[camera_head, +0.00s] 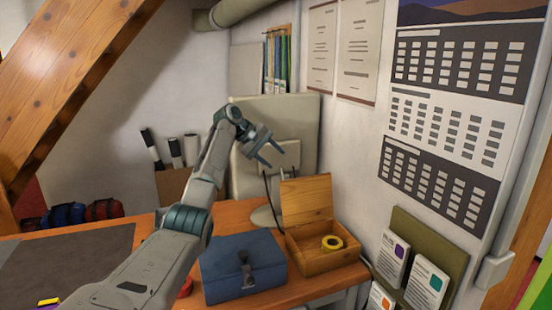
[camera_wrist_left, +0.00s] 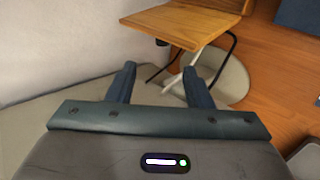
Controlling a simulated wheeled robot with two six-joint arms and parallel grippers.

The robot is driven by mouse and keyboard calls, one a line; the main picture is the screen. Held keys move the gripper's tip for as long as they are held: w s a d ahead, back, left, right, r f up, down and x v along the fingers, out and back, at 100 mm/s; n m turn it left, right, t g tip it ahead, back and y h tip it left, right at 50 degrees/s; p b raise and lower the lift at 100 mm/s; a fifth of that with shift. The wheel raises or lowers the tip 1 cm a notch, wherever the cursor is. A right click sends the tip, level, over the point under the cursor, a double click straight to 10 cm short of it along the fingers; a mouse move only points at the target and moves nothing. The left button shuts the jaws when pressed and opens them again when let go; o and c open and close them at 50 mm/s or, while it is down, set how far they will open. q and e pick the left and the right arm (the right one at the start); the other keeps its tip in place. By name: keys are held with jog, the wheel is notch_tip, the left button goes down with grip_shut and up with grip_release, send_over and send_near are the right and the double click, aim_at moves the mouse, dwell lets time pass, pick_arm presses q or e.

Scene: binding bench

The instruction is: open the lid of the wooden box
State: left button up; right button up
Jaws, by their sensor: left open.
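The wooden box (camera_head: 322,262) stands on the bench by the wall. Its lid (camera_head: 306,199) is raised, standing up at the back edge, and the box is open. My left gripper (camera_head: 273,158) is open and empty, above and left of the raised lid, in front of the monitor. In the left wrist view the lid (camera_wrist_left: 180,24) lies beyond the open fingers, apart from them. My right gripper is not in view.
A blue box (camera_head: 243,268) with a dark latch stands left of the wooden box. The monitor (camera_head: 305,115) stands behind, its round base (camera_head: 265,216) close to the lid. A card rack (camera_head: 430,250) hangs at the right. A dark mat (camera_head: 65,265) covers the bench's left.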

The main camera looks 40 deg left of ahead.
pick_arm(q)
jog(key=shift+a+p+v, duration=0.2)
jog(key=shift+p+v, duration=0.8)
jog(key=shift+v, duration=1.9)
jog(key=shift+w, duration=0.2)
